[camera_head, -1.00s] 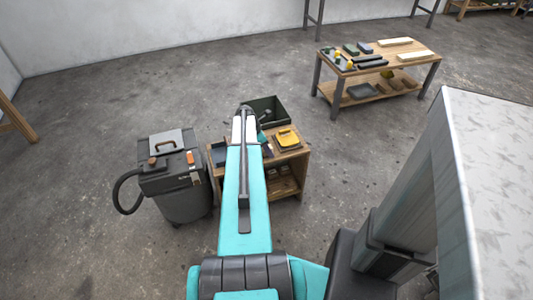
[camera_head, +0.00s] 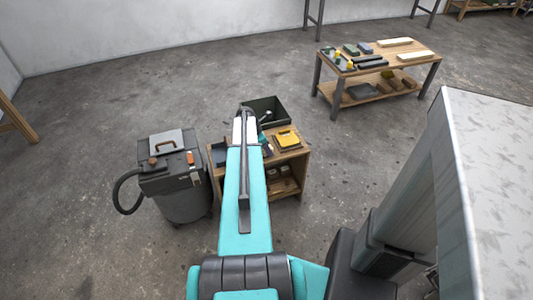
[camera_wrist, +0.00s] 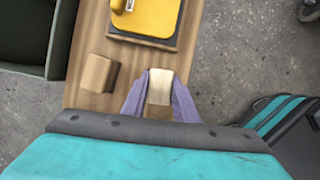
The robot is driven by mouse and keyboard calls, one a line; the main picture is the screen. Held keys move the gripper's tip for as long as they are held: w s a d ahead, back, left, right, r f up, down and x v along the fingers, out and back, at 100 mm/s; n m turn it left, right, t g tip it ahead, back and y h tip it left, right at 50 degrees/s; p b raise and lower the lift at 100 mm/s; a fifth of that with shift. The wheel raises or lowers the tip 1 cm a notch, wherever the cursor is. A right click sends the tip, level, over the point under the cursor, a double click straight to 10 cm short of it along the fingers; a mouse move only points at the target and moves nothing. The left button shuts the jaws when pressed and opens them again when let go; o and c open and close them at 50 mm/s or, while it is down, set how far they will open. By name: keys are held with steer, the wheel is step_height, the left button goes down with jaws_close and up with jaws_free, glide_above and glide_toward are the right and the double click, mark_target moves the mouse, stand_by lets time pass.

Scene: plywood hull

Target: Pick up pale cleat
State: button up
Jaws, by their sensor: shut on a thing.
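The pale cleat (camera_wrist: 160,87) is a small light wooden block in the wrist view, near the right edge of a wooden cart top (camera_wrist: 95,82). My gripper (camera_wrist: 160,98) has its two purple-grey fingers on either side of it and is shut on it. Whether the cleat touches the cart top or is just above it, I cannot tell.
A browner block (camera_wrist: 98,73) lies left of the cleat. A yellow object (camera_wrist: 148,17) on a dark base is beyond it. A dark green bin (camera_wrist: 38,40) stands at the upper left. A grey vacuum (camera_head: 177,180) stands left of the cart (camera_head: 302,162).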

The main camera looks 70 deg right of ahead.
steer(key=shift+r, duration=0.1)
steer(key=shift+r, duration=0.45)
step_height(320, 180, up, 3)
steer(key=shift+f, duration=0.1)
steer(key=s+a+r, duration=0.1)
steer(key=s+a, duration=0.8)
steer(key=a, duration=0.4)
steer(key=shift+b, duration=0.3)
steer(key=shift+s+r, duration=0.1)
